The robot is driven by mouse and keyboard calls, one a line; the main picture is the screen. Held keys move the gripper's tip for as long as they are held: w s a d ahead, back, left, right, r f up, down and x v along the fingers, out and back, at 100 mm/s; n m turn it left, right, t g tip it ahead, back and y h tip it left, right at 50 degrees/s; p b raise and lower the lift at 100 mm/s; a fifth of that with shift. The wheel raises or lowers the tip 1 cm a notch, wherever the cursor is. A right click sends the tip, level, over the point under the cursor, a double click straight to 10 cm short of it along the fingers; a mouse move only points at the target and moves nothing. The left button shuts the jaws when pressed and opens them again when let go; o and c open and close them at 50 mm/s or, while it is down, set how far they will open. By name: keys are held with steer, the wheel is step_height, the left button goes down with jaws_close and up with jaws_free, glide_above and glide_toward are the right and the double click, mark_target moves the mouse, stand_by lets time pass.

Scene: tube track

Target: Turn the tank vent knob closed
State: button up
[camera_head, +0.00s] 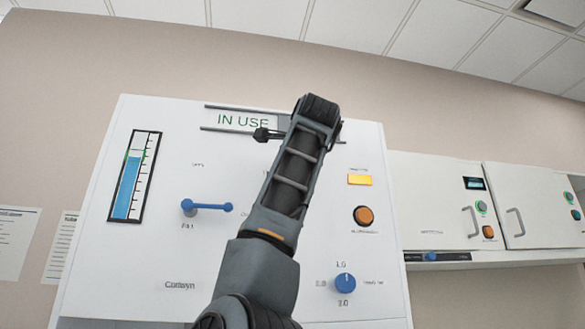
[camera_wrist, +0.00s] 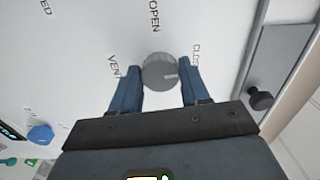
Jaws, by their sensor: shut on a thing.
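The grey round vent knob (camera_wrist: 160,71) shows in the wrist view on the white panel, with a light pointer mark on its right side. "VENT" is printed to its left, "OPEN" above it and a partly hidden "CLOS..." label to its right. The mark points right, towards the side of that label. My gripper (camera_wrist: 158,80) has its two blue fingers on either side of the knob and is shut on it. In the head view my arm covers the knob and the fingers.
The white tank panel (camera_head: 140,270) carries a blue level gauge (camera_head: 134,176), a blue lever (camera_head: 207,207), an orange button (camera_head: 363,216) and a blue dial (camera_head: 345,283). A black slider knob (camera_head: 262,134) sticks out by the "IN USE" sign. White cabinets (camera_head: 440,205) stand at right.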

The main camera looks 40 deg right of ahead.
steer(key=shift+d+f+m, duration=0.1)
steer(key=shift+f+m, duration=0.05)
steer(key=shift+m, duration=0.35)
steer(key=o, duration=1.1)
steer(key=shift+c, duration=0.2)
steer(key=b+v, duration=0.2)
steer(key=v, duration=0.6)
steer(key=shift+b, duration=0.35)
steer(key=shift+w, duration=0.1)
